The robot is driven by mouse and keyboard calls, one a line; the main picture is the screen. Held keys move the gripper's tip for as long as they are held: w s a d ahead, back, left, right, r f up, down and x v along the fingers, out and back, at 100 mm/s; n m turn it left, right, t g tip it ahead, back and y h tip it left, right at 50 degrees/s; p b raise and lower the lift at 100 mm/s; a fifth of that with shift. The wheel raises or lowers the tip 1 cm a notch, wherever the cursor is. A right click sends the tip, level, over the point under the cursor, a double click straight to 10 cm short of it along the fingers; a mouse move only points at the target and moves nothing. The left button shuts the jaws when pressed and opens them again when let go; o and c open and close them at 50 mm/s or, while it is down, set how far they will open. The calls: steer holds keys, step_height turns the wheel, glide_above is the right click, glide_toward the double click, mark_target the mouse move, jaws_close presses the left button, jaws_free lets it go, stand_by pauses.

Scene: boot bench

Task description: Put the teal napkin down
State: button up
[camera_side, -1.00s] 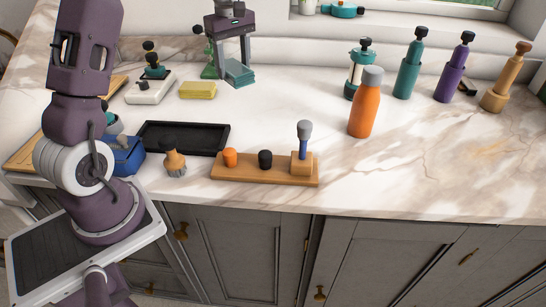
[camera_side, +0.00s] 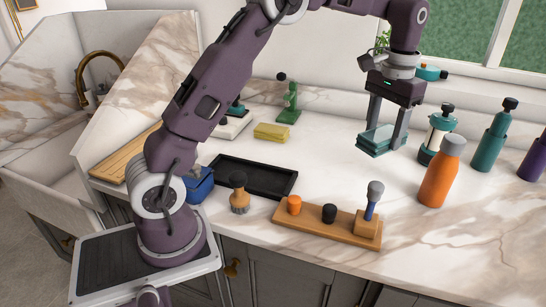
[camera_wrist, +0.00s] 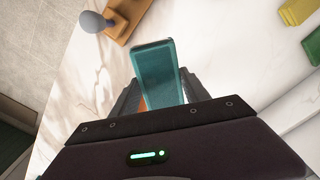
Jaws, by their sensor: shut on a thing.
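The teal napkin (camera_side: 376,143), a folded flat block, is between the fingers of my gripper (camera_side: 388,138) in the side view. My gripper points down and is shut on it, over the back right of the marble counter. The napkin also shows in the wrist view (camera_wrist: 155,70), standing out from between the two fingers (camera_wrist: 155,98). A gap between its underside and the counter is hard to judge, so I cannot tell if it touches.
A teal-topped press (camera_side: 437,138) stands close right of the napkin, with an orange bottle (camera_side: 440,175) in front of it. A wooden stand (camera_side: 315,229), black tray (camera_side: 268,180) and yellow sponge (camera_side: 271,131) lie left. The counter between the sponge and napkin is clear.

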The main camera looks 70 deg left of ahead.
steer(key=s+a+f+n, duration=0.25)
steer(key=s+a, duration=0.25)
steer(key=a, duration=0.4)
steer(key=s+a+f+n, duration=0.1)
steer(key=s+a+n, duration=0.2)
steer(key=s+a, duration=0.45)
steer(key=s+a+f+n, duration=0.15)
steer(key=s+a, duration=0.25)
steer(key=a, duration=0.7)
steer(key=shift+n, duration=0.3)
step_height(320, 180, down, 10)
steer(key=shift+a+r, duration=0.1)
steer(key=shift+r, duration=0.15)
steer(key=shift+f, duration=0.2)
steer(key=o, duration=1.3)
steer(key=shift+f, duration=0.1)
